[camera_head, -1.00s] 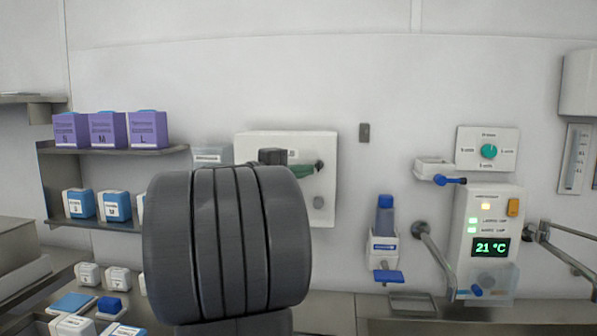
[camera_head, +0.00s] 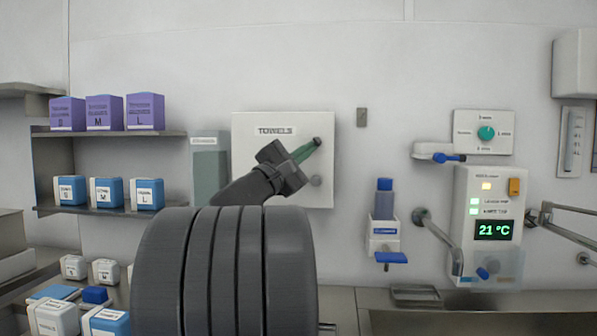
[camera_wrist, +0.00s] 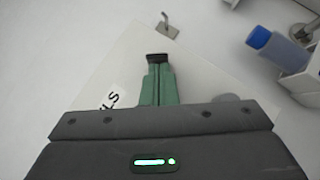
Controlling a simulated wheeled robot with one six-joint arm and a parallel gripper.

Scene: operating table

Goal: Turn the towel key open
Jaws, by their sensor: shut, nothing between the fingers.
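A white panel marked TOWELS (camera_head: 250,180) is on the back wall, left of the middle in the head view. A small round grey knob (camera_head: 316,181) sits at its lower right, probably the towel key. My gripper (camera_head: 316,142) reaches up from the lower left, with its green fingers shut and empty. The dark fingertips are at the panel's upper right, above the knob and apart from it in the picture. In the wrist view the shut fingers (camera_wrist: 157,60) lie over the panel (camera_wrist: 95,75). The grey knob (camera_wrist: 228,98) shows to their right, partly hidden by the gripper body. Fingertip contact with the panel cannot be told.
A small grey wall fitting (camera_head: 362,117) is right of the panel. A blue-topped dispenser (camera_head: 384,215) and a control unit (camera_head: 487,225) stand farther right. Shelves with purple boxes (camera_head: 104,112) and blue-white boxes (camera_head: 108,192) are left. Bare wall lies above the panel.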

